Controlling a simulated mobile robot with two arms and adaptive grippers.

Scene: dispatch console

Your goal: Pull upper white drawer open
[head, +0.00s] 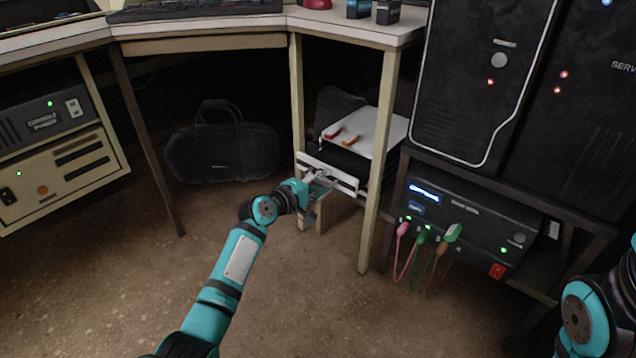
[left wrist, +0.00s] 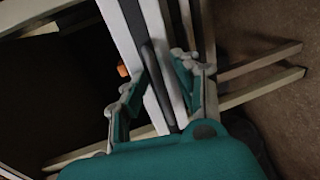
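The upper white drawer front (head: 345,182) is under the desk, between its pale legs. A dark bar handle (left wrist: 158,82) runs along the white drawer front (left wrist: 132,22) in the left wrist view. My left gripper (head: 318,184) is at the drawer front in the head view. In the left wrist view, my left gripper (left wrist: 160,72) has its fingers apart, one on each side of the handle. I cannot tell whether either finger touches it. The gripper hides part of the front in the head view. My right gripper is out of view.
A pale desk leg (head: 378,170) stands close on the right. A black bag (head: 222,150) lies at the back left. A dark unit with plugged cables (head: 465,222) is at right. The floor in front is clear.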

